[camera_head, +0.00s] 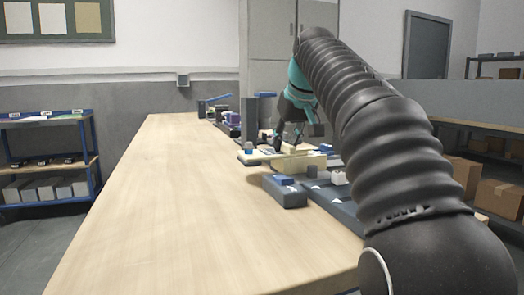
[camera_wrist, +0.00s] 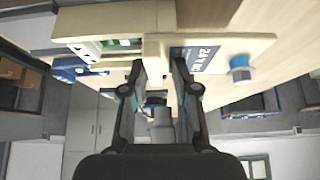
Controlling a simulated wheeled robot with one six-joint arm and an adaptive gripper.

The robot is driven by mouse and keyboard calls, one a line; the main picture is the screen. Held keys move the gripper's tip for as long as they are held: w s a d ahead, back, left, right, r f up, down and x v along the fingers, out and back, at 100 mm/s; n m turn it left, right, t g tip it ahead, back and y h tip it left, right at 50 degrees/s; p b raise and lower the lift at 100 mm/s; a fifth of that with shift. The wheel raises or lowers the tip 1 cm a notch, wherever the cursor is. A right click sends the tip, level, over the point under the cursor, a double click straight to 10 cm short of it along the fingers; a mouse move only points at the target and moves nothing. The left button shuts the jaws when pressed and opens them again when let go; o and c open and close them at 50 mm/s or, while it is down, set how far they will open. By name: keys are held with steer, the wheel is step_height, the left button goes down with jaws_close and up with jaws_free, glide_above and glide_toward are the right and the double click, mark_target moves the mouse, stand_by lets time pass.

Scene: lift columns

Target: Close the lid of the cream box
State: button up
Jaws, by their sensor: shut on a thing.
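The cream box (camera_head: 312,163) stands on the workbench, partly hidden by my arm in the head view. In the wrist view a cream panel with a dark "24 V" label (camera_wrist: 200,58) and a blue knob (camera_wrist: 239,69) lies right of my gripper. Left of it is an open part of the box with green and white parts (camera_wrist: 108,46) showing inside. My gripper (camera_wrist: 157,66) is shut on a cream upright piece (camera_wrist: 157,48) between these two parts, which looks like part of the lid. In the head view my gripper (camera_head: 284,145) is at the box top. The lid's exact angle is unclear.
A dark blue-grey block (camera_head: 286,193) and other dark trays (camera_head: 335,203) stand in front of the box. Several small items (camera_head: 228,118) line the bench behind it. The left part of the wooden bench (camera_head: 170,200) is clear.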

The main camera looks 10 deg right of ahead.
mark_target(313, 152)
steer(key=shift+d+f, duration=0.15)
steer(key=shift+f, duration=0.3)
steer(key=shift+w+d+f+p, duration=0.1)
steer(key=shift+w+d+p, duration=0.3)
steer(key=shift+d, duration=1)
steer(key=shift+w+d+r+p, duration=0.15)
steer(key=shift+d+p, duration=0.5)
steer(key=shift+d, duration=0.75)
steer(key=shift+w+d+f+p, duration=0.15)
steer(key=shift+w+d+p, duration=0.25)
steer(key=shift+d, duration=1)
steer(key=shift+c, duration=0.2)
steer(key=o, duration=0.9)
steer(key=shift+c, duration=0.2)
steer(key=shift+a+r+p, duration=0.1)
steer(key=shift+r+p, duration=2.75)
steer(key=shift+r, duration=0.5)
